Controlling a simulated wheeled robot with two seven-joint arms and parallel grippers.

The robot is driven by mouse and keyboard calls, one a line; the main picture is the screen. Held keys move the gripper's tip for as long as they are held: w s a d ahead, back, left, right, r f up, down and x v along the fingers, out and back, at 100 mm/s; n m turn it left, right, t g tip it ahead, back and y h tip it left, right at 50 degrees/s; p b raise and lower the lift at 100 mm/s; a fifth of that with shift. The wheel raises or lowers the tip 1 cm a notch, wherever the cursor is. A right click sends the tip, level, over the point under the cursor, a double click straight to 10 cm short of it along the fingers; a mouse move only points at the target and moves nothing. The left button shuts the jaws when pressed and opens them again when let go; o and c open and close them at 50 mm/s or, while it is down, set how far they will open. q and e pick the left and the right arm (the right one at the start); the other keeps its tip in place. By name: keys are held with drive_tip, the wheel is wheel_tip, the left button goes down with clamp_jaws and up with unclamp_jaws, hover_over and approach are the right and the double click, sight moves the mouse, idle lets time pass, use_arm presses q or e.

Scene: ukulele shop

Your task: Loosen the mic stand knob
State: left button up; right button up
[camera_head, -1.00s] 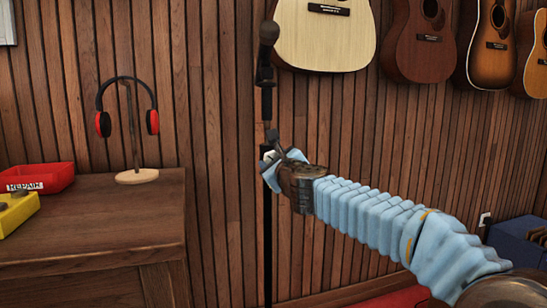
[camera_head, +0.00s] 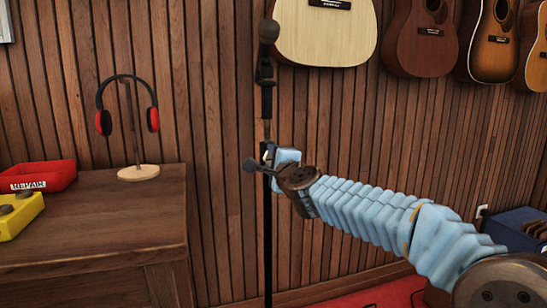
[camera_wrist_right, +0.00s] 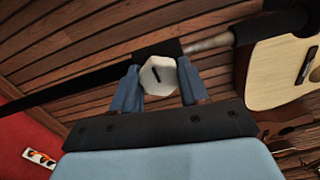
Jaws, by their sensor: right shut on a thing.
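The black mic stand (camera_head: 268,245) stands upright in front of the wood wall, with a microphone (camera_head: 269,32) at its top. My right gripper (camera_head: 270,157) is at the stand's joint, below the microphone. In the right wrist view, the pale faceted knob (camera_wrist_right: 158,76) with a dark slot mark sits between the two blue fingers of my right gripper (camera_wrist_right: 160,86), which is shut on it. The stand's black pole (camera_wrist_right: 75,84) runs slantwise behind it. In the head view the knob is mostly hidden by the gripper. My left gripper is out of view.
A wooden desk (camera_head: 95,225) on the left holds headphones on a stand (camera_head: 138,172), a red repair tray (camera_head: 38,176) and a yellow pedal (camera_head: 18,213). Guitars (camera_head: 325,40) hang on the wall. A blue box (camera_head: 512,232) stands at right.

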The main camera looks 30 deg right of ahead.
drive_tip(key=shift+f+n, duration=0.1)
drive_tip(key=shift+n, duration=0.3)
drive_tip(key=o, duration=1)
drive_tip(key=shift+s, duration=0.15)
drive_tip(key=v, duration=1.3)
drive_tip(key=shift+s+p, duration=0.3)
drive_tip(key=shift+p, duration=0.1)
drive_tip(key=shift+w+f, duration=0.1)
